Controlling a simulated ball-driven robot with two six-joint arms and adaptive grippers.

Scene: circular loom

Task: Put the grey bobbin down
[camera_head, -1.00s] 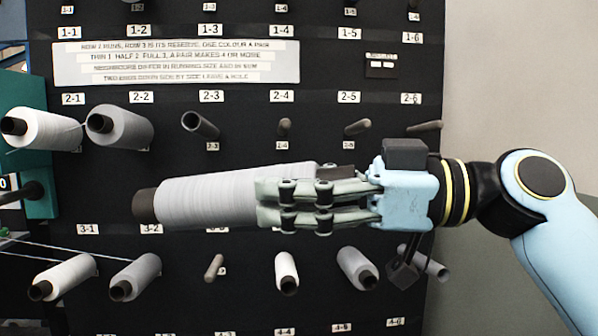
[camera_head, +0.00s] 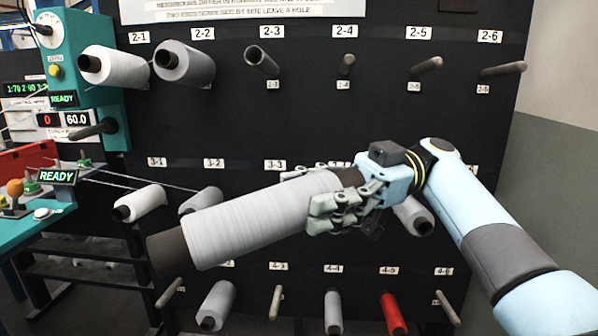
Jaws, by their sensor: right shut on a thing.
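The grey bobbin (camera_head: 255,218) is a large light-grey wound cylinder with a dark core end. It is held in front of the black peg board, tilted with its dark end low at the left. My right gripper (camera_head: 325,213) is shut on its right end, the arm coming in from the right. The bobbin hides part of the board's lower rows. My left gripper is not in view.
The black peg board (camera_head: 400,105) carries numbered pegs. White (camera_head: 120,70) and grey (camera_head: 188,62) bobbins sit at 2-1 and 2-2. Pegs at 2-4 (camera_head: 346,65), 2-5 and 2-6 are bare. A red bobbin (camera_head: 392,314) is low right. A teal machine (camera_head: 85,60) stands left.

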